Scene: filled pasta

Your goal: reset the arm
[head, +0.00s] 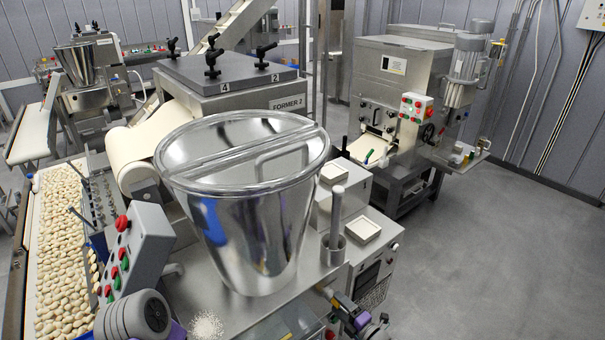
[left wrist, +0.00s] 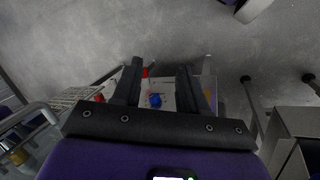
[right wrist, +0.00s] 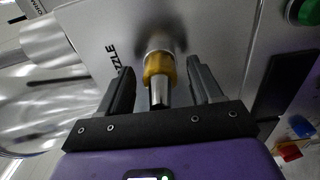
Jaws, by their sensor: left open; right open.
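In the right wrist view, my right gripper (right wrist: 160,68) is open. Its fingers stand on either side of a metal nozzle (right wrist: 158,94) with a yellow ring, with a gap visible on each side. In the head view my right gripper (head: 335,306) is low beside the front of the machine, partly cut off by the frame edge. In the left wrist view, my left gripper (left wrist: 160,68) is open with nothing gripped. Beyond its fingers is a pale surface with small blue and red items. Its fingers do not show in the head view.
A large steel hopper (head: 245,210) stands close in front. A control box (head: 138,250) with buttons and a conveyor of pasta (head: 65,230) are at left. A second machine (head: 400,85) stands behind at right. The grey floor (head: 500,230) at right is clear.

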